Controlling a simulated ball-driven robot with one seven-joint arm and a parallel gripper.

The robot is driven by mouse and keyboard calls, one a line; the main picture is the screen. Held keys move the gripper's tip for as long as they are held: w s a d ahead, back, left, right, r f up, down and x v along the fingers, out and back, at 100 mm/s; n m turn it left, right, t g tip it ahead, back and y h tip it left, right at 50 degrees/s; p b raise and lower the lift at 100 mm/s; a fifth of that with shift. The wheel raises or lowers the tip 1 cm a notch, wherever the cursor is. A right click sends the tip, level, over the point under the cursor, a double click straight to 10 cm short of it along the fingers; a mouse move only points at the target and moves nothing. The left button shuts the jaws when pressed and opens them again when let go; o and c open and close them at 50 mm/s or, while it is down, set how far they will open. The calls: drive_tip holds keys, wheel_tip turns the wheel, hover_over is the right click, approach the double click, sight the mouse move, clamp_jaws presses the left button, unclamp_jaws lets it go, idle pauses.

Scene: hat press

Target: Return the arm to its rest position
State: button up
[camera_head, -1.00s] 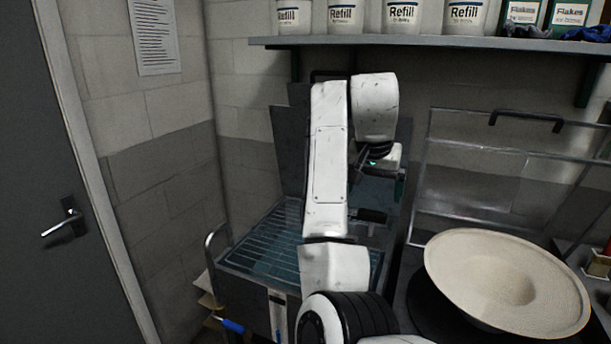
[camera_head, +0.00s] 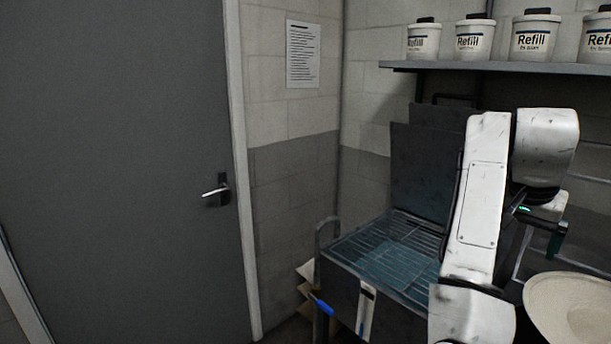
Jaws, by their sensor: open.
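My white arm stands folded upright at the right of the head view, with its upper link rising and the wrist bent over to the right. My gripper (camera_head: 556,232) hangs at the wrist's lower right, dark with a green part, and is open. Nothing shows between its fingers, though they are small and partly hidden by the wrist. It is above and behind the pale straw hat (camera_head: 572,305), which is cut off by the right edge of the picture.
A dark metal rack unit (camera_head: 400,262) with a grated top stands left of my arm. A grey door (camera_head: 120,160) with a lever handle (camera_head: 216,191) fills the left. A wall shelf (camera_head: 480,68) holds several Refill tubs (camera_head: 474,38). A paper notice (camera_head: 303,54) hangs on the wall.

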drive_tip(key=s+a+f+n, duration=0.1)
drive_tip(key=s+f+n, duration=0.1)
drive_tip(key=s+f, duration=0.5)
drive_tip(key=s+a+f+n, duration=0.1)
drive_tip(key=s+f, duration=0.2)
drive_tip(key=f, duration=0.8)
drive_tip(key=s+a+f+n, duration=0.1)
drive_tip(key=s+f+n, duration=0.1)
drive_tip(key=s+f, duration=0.6)
drive_tip(key=s+a+f+n+y, duration=0.1)
drive_tip(key=s+a+f, duration=0.2)
drive_tip(key=s, duration=0.4)
drive_tip(key=s+a+f+n+g+y, duration=0.1)
drive_tip(key=s+a+f+n, duration=0.1)
drive_tip(key=s+a+f, duration=0.2)
drive_tip(key=s+a+f+n+y, duration=0.1)
drive_tip(key=s+a+f, duration=0.3)
drive_tip(key=s, duration=0.5)
drive_tip(key=shift+s+a+f+n+g, duration=0.25)
drive_tip(key=shift+f+n+g, duration=0.2)
drive_tip(key=shift+f, duration=0.35)
